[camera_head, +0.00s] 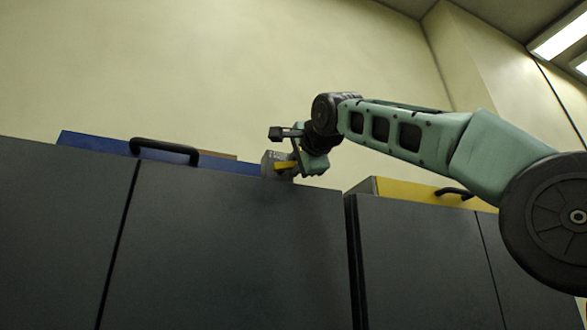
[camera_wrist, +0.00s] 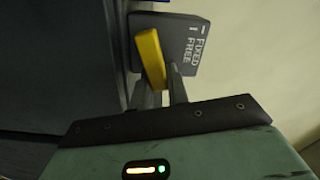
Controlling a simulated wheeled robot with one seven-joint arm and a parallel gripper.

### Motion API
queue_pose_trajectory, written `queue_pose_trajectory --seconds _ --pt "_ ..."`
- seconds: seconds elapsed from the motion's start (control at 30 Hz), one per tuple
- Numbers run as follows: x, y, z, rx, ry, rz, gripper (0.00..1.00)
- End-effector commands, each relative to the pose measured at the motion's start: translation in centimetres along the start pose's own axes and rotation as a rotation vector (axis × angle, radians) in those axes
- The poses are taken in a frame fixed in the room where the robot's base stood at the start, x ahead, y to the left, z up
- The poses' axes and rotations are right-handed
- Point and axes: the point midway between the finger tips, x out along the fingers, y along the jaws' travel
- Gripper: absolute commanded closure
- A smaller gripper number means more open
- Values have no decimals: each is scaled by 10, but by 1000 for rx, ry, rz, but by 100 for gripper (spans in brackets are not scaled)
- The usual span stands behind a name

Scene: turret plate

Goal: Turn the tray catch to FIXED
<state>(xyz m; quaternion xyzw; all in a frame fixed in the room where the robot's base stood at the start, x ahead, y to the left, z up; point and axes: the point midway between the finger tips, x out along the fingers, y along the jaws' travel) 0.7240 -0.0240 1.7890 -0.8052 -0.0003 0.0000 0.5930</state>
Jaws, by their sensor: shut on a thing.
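The tray catch is a grey block (camera_wrist: 178,30) with a yellow lever (camera_wrist: 150,58) and the printed words FIXED and FREE. In the wrist view the lever runs nearly upright, its top tilted a little left. The small marks beside the words are too small to match surely to the lever. My gripper (camera_wrist: 156,90) has a finger on each side of the lever's lower part and is shut on it. In the head view the catch (camera_head: 268,165) sits at the top right end of the left dark cabinet, with my gripper (camera_head: 290,166) at its right side.
A blue tray (camera_head: 85,143) with a black handle (camera_head: 163,147) lies on the left cabinet (camera_head: 220,240). A yellow tray (camera_head: 405,190) lies on the right cabinet (camera_head: 420,260), beyond a narrow gap.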

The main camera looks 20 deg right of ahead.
Motion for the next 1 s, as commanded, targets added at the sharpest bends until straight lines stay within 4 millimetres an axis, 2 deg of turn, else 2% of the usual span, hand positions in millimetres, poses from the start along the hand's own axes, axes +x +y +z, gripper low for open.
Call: queue_pose_trajectory --seconds 0.2,0.43,1.0 --pt "0 6 1 157 0 1 100" --pt "0 8 1 263 1 2 100" --pt "0 9 1 317 1 4 100"
